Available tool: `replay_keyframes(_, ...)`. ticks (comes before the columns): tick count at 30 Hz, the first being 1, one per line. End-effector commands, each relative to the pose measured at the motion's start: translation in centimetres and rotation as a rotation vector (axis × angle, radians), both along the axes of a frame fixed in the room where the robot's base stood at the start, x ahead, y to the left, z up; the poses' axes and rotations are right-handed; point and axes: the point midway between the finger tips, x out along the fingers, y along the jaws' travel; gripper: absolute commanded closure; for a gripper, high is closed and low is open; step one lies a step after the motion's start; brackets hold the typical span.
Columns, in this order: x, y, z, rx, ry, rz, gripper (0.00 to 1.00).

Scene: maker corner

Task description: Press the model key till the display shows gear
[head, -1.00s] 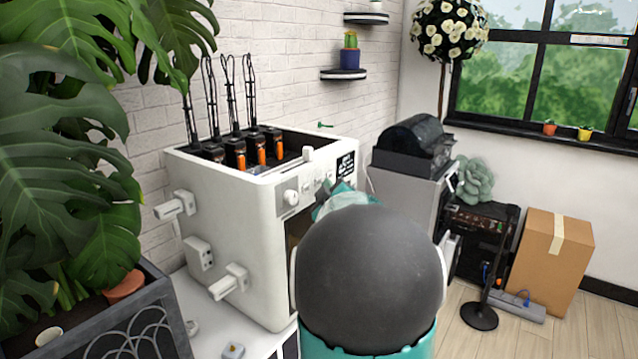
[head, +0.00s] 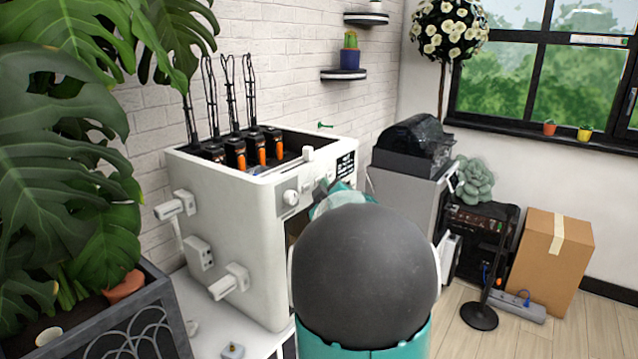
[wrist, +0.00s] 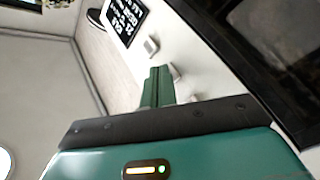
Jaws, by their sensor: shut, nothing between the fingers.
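The white printer (head: 230,220) stands on a white table against the brick wall. Its small black display (head: 346,164) carries several lines of white text, too small to read in the head view. In the wrist view the display (wrist: 125,18) is tilted and its words are not clear. Below it, pale keys (wrist: 151,46) stick out of the white front panel; I cannot tell which is the model key. My teal gripper (wrist: 157,72) is shut and empty, its tips close to the keys. I cannot tell whether they touch. In the head view my arm hides most of the gripper (head: 326,190).
A large leafy plant (head: 60,150) in a dark planter fills the left side. A grey machine (head: 405,190) stands right of the printer. A cardboard box (head: 550,260) and a black stand (head: 480,315) are on the floor at right.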

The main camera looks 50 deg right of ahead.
Motion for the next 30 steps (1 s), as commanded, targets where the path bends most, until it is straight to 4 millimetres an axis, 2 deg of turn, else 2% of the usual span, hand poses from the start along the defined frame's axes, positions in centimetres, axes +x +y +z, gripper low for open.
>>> replay_keyframes(13,0.1,0.0,0.0,0.000,0.000,0.001,1.00)
replay_keyframes(23,-1.4,-0.1,0.0,0.000,-0.001,-0.001,1.00)
replay_keyframes(30,-1.4,-0.1,0.0,0.000,0.000,0.000,1.00)
